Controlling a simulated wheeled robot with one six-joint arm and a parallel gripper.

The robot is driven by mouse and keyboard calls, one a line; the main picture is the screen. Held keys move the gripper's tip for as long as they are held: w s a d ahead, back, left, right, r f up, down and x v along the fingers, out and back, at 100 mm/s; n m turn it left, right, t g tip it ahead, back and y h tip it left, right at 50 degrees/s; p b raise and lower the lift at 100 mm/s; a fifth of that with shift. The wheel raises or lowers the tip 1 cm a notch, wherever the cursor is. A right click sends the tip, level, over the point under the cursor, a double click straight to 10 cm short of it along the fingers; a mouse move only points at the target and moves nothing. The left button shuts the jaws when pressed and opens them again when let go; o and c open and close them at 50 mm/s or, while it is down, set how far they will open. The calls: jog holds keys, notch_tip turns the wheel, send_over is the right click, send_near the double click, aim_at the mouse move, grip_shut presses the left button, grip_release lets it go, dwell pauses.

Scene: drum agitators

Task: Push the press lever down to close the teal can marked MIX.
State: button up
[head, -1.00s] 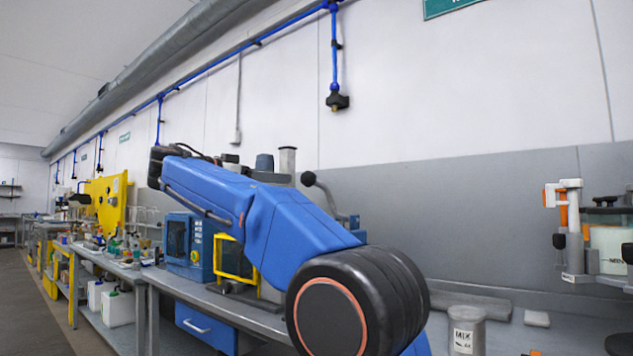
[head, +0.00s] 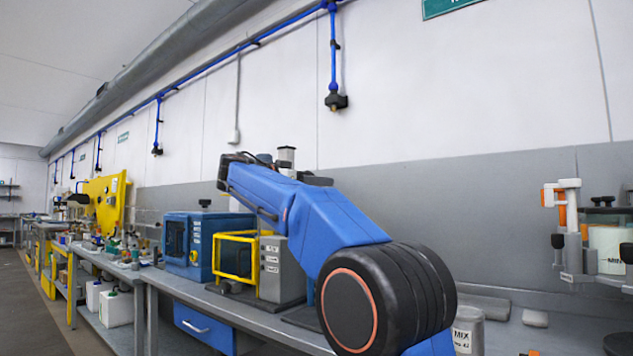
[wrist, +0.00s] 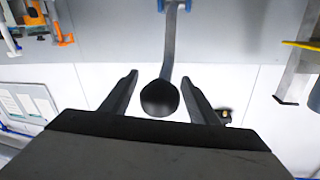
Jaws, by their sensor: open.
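In the wrist view my gripper (wrist: 159,78) is open, one dark finger on each side of the lever's round black knob (wrist: 160,98). Whether the fingers touch the knob I cannot tell. The press lever (wrist: 171,45) is a grey bar running from the knob up to a blue bracket at the top edge. In the head view my blue arm hides the lever and most of the press, and my fingers do not show. A can marked MIX (head: 467,330) stands right of my arm, partly hidden; it looks grey, not teal. No teal can is visible.
A grey box (head: 283,268) with a yellow frame (head: 236,258) and a blue cabinet (head: 197,243) stand on the bench left of my arm. A white-and-orange stand (head: 570,230) is at the right.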

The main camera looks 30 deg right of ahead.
jog(key=shift+d, duration=0.3)
grip_shut()
jog(key=shift+s+a+f+h, duration=0.15)
jog(key=shift+a+f+h, duration=0.35)
jog(key=shift+f, duration=0.3)
notch_tip(320, 180, down, 15)
jog(key=a+m+h, duration=0.1)
jog(key=a+h, duration=0.1)
jog(key=h, duration=0.1)
jog(key=shift+s+a+f+h, duration=0.2)
jog(key=shift+s+h, duration=0.1)
jog(key=shift+s, duration=0.1)
